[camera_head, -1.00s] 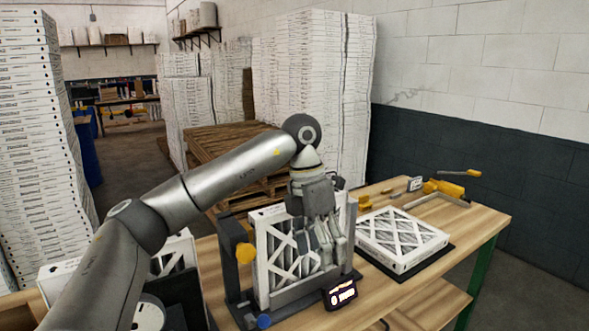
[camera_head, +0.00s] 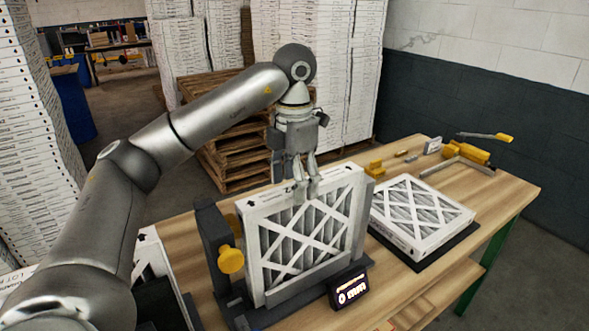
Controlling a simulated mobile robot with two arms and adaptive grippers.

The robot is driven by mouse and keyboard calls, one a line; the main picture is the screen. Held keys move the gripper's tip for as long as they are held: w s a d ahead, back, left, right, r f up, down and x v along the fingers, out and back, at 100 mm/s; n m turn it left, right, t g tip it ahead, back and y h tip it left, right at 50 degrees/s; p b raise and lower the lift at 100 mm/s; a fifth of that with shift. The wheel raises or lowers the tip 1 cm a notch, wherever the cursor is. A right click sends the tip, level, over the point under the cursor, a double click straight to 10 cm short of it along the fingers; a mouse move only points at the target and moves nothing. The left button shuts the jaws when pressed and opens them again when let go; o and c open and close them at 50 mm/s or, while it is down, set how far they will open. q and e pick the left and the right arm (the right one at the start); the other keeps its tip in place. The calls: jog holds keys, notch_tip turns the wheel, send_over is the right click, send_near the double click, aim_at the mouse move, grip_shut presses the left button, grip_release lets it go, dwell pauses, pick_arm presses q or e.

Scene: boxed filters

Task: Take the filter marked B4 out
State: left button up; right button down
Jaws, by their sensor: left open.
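A white-framed filter with a lattice face (camera_head: 305,240) stands upright in a dark fixture (camera_head: 213,250) on the wooden table. A second such filter (camera_head: 420,215) lies flat on a dark mat to the right. Part of another filter (camera_head: 150,262) shows at the lower left, mostly hidden by my arm. I cannot read a B4 mark on any of them. My left gripper (camera_head: 306,192) is open and points down at the top edge of the upright filter. I cannot tell whether its fingers touch it. My right gripper is out of view.
A small lit display (camera_head: 349,289) sits in front of the fixture, and a yellow knob (camera_head: 230,260) is on its left side. A yellow-handled tool (camera_head: 470,153) lies at the table's far right. Wooden pallets (camera_head: 225,150) and tall white stacks stand behind.

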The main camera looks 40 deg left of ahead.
aim_at(292, 209)
pick_arm(q)
jog(key=f, duration=0.3)
jog(key=f+p, duration=0.1)
jog(key=f, duration=0.2)
jog(key=shift+w+a+f, duration=0.15)
jog(key=shift+w+f, duration=0.05)
jog(key=shift+f, duration=0.45)
jog(key=c, duration=1.2)
jog(key=shift+o, duration=0.2)
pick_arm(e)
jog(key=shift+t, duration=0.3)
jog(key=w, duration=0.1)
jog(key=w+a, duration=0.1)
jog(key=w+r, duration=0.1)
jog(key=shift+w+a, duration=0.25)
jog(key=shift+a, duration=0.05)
pick_arm(q)
jog(key=shift+s+a+r, duration=0.1)
jog(key=shift+s+r, duration=0.05)
jog(key=shift+s, duration=0.1)
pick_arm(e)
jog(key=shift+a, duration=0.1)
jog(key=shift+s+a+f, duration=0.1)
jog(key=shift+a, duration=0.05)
